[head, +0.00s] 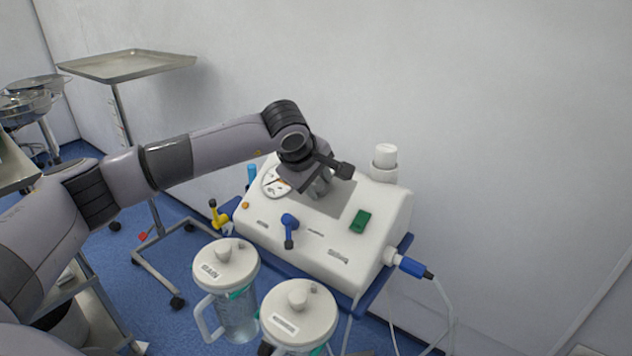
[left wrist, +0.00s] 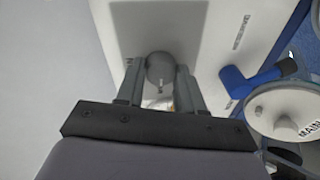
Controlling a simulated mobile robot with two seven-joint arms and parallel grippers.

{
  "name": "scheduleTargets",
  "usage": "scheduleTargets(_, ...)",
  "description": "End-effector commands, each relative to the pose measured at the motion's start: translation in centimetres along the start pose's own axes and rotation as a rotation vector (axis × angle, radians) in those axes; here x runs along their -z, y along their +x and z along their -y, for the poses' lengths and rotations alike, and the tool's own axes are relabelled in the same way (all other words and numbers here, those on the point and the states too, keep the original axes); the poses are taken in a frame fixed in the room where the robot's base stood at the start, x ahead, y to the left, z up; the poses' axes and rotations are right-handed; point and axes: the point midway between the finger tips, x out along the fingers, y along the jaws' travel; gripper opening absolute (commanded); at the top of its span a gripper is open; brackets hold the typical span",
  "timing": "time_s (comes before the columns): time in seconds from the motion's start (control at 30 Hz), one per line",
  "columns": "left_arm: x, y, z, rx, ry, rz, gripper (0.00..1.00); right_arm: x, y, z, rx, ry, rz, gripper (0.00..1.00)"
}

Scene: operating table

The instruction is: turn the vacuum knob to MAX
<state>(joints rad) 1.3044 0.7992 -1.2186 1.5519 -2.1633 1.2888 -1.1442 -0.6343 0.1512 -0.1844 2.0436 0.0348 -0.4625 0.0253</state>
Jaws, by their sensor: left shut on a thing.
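The vacuum unit is a white box (head: 300,232) with a grey panel, a round gauge (head: 274,184) and a green switch (head: 360,221). My left gripper (head: 318,190) is over the grey panel and hides much of the knob in the head view. In the left wrist view a round grey knob (left wrist: 160,68) with a small light mark sits between the two fingers of the left gripper (left wrist: 161,80). The fingers are shut on it from both sides. The scale marks around the knob are mostly hidden, so its setting cannot be read. My right gripper is not in view.
Two lidded canisters (head: 226,264) (head: 299,312) stand in front. A white cap (head: 385,156) rises at the back right. A steel tray stand (head: 128,65) is behind left.

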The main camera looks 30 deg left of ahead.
Motion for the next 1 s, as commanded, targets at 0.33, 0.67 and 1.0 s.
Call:
scheduleTargets(0.33, 0.0, 0.0, 0.0, -0.002, 0.018, -0.001, 0.07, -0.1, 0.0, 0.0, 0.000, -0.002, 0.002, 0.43)
scheduleTargets(0.67, 0.0, 0.0, 0.0, -0.002, 0.017, -0.001, 0.62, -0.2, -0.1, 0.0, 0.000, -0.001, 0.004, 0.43)
scheduleTargets(1.0, 0.1, -1.2, -0.1, -0.002, 0.015, -0.001, 0.62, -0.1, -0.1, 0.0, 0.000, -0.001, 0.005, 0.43)
